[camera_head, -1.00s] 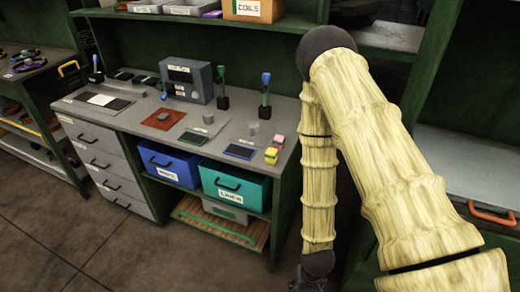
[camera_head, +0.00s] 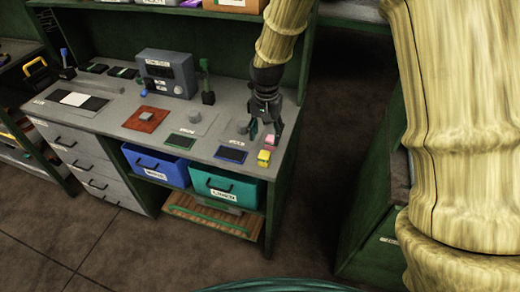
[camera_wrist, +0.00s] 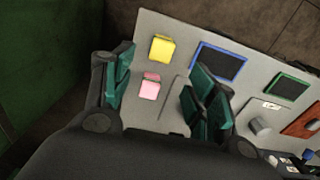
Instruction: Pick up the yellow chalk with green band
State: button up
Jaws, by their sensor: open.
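A small yellow block (camera_head: 263,158) lies near the front right corner of the grey workbench top (camera_head: 185,122). It also shows in the wrist view (camera_wrist: 161,48). I cannot make out a green band on it, and no other yellow chalk is clear on the bench. A pink block (camera_head: 270,140) sits just behind it and also shows in the wrist view (camera_wrist: 149,88). My gripper (camera_head: 265,132) is open and empty above the bench, just behind the blocks. In the wrist view the teal-padded fingers (camera_wrist: 160,75) stand on either side of the pink block, with the yellow one farther out.
A blue-framed dark pad (camera_head: 231,154) and a grey knob-like piece (camera_head: 243,127) lie left of the blocks. A green-framed pad (camera_head: 181,141), a red mat (camera_head: 146,118) and a grey meter box (camera_head: 165,73) are farther left. Blue and teal bins (camera_head: 226,187) sit below. The bench's right edge is close.

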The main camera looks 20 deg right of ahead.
aim_at(264, 154)
jog(key=shift+w+r, duration=0.3)
jog(key=shift+w, duration=0.05)
jog(key=shift+s+d+f, duration=0.1)
jog(key=shift+f, duration=0.1)
jog(key=f, duration=0.2)
jog(key=f+p, duration=0.1)
jog(key=f, duration=0.1)
jog(key=shift+a, duration=0.25)
jog(key=shift+s+f+p, duration=0.2)
jog(key=shift+f+p, duration=0.3)
jog(key=shift+f, duration=0.5)
jog(key=shift+s+f+p, duration=0.2)
jog(key=shift+f+p, duration=0.3)
jog(key=shift+f, duration=0.45)
jog(key=shift+w+f, duration=0.1)
jog(key=shift+f, duration=0.95)
jog(key=c, duration=1.1)
